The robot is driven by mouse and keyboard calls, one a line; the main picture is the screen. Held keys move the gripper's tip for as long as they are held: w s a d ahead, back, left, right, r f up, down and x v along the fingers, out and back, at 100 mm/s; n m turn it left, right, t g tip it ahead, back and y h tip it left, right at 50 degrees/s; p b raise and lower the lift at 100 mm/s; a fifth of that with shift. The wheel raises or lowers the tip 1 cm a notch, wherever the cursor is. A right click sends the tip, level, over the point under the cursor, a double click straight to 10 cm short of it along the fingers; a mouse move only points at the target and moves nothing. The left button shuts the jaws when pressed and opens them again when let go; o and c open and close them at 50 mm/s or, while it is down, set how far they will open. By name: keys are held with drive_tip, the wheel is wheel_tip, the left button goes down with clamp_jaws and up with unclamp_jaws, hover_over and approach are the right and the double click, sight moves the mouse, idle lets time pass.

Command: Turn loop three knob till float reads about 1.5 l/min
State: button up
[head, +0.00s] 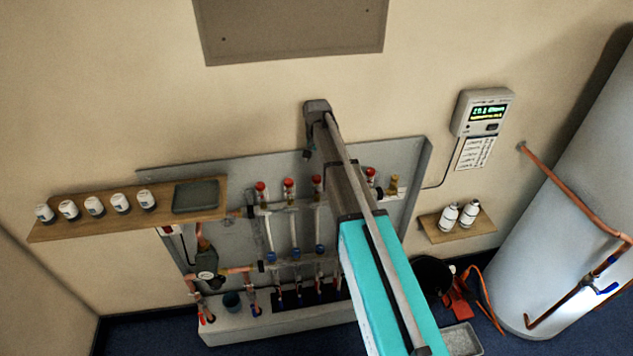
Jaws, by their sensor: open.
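The copper manifold is mounted on a grey back panel (425,165) on the wall. Its upper bar carries red-topped fittings; the third from the left (317,181) shows close beside my arm. Below it, blue knobs sit on the lower bar, and the third from the left (320,249) is visible just left of my arm. Loop numbers and float readings are too small to read. My arm crosses in front of the manifold's right part and hides at least part of a further loop. My gripper's fingers cannot be made out in this view.
A wooden shelf (80,228) with several white-capped pots and a dark tray (196,196) juts out at left. A lit wall controller (482,112), a small shelf with two white bottles (448,218), and a large cylinder (570,220) with copper pipe stand at right.

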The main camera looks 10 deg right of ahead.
sight(317, 177)
drive_tip(key=shift+f+b, duration=3.6)
drive_tip(key=shift+f, duration=0.3)
clamp_jaws()
drive_tip(key=shift+n, duration=2.4)
